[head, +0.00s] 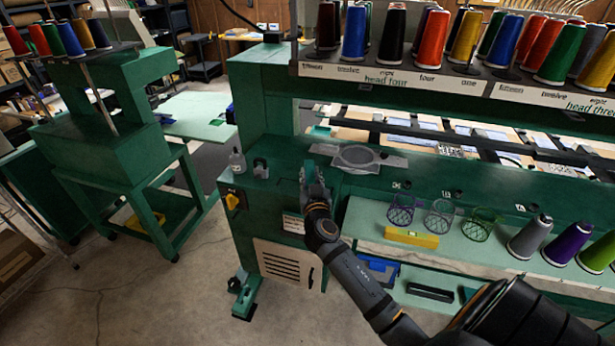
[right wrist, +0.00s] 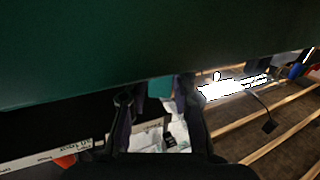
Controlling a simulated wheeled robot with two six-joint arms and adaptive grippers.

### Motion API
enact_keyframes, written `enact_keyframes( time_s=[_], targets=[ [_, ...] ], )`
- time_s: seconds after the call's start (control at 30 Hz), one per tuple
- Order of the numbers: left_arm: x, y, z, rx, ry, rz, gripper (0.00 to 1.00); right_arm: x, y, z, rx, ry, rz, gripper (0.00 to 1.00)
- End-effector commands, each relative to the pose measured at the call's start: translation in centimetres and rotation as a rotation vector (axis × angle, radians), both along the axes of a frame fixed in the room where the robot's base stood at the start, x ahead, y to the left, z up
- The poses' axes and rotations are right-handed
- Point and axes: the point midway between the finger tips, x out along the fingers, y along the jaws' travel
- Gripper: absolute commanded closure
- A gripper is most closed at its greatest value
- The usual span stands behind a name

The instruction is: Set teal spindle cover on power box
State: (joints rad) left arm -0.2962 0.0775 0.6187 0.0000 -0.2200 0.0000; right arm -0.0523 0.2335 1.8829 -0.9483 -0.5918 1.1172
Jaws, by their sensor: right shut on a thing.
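My right gripper (head: 316,182) is at the front of the green machine, just left of the grey round hoop plate, above the louvred front panel. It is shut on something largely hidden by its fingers. In the right wrist view, a small teal patch, which looks like the teal spindle cover (right wrist: 160,87), shows between the fingertips (right wrist: 160,100). The green power box (head: 233,190), with a yellow rotary switch on its side, forms the machine's left end, to the left of the gripper. I cannot tell if the held thing touches the machine. My left gripper is out of view.
On the machine's left top stand a small clear bottle (head: 237,162) and a dark U-shaped part (head: 260,168). The hoop plate (head: 357,157) lies right of the gripper. A shelf holds wire cages (head: 438,218), a yellow block (head: 411,238) and thread cones (head: 530,238).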

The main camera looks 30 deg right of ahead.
Motion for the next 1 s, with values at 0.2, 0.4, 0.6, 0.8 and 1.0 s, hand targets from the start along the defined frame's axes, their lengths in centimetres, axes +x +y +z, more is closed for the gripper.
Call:
enact_keyframes(
  time_s=[0.2,0.4,0.6,0.8,1.0],
  targets=[
    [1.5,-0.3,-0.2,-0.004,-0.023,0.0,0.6,0.0,0.0,-0.6,0.002,0.004,-0.001,0.93],
    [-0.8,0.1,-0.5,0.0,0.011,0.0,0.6,0.0,0.0,-0.6,0.002,0.004,-0.001,0.64],
    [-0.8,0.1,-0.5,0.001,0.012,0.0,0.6,0.0,0.0,-0.6,0.002,0.004,-0.001,0.52],
    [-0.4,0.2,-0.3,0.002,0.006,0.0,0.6,0.0,0.0,-0.3,0.002,0.004,-0.001,0.52],
    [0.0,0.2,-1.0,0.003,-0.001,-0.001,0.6,-2.4,1.2,-0.7,0.004,0.005,0.001,0.52]
  ],
)
